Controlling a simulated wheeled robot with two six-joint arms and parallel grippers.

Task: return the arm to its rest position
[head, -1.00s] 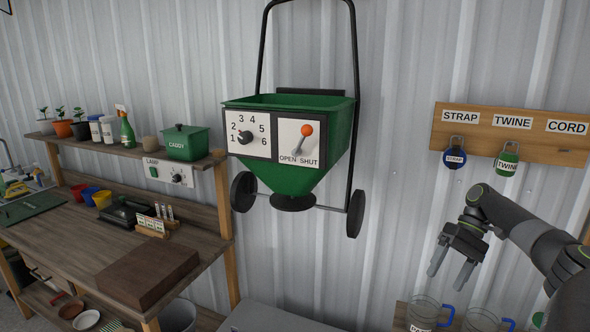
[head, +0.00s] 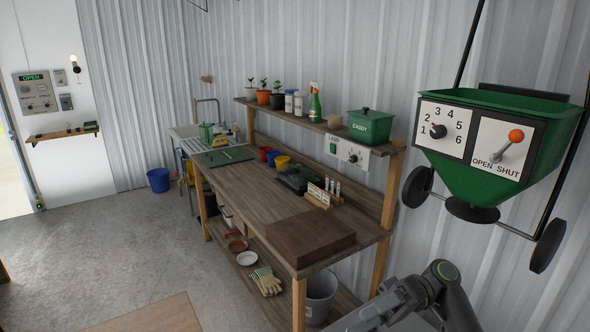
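My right arm (head: 445,290) comes in at the bottom right, bent, in front of the workbench's right end. Its gripper end (head: 375,312) points down and left and is cut by the bottom edge, so I cannot make out whether the fingers are apart. I see nothing held in it. My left gripper is not in view.
A wooden workbench (head: 250,190) with a shelf stands along the wall. A green spreader hopper (head: 490,180) hangs at the right. A grey bucket (head: 320,295) stands under the bench's right end. The concrete floor (head: 110,250) at left is mostly open.

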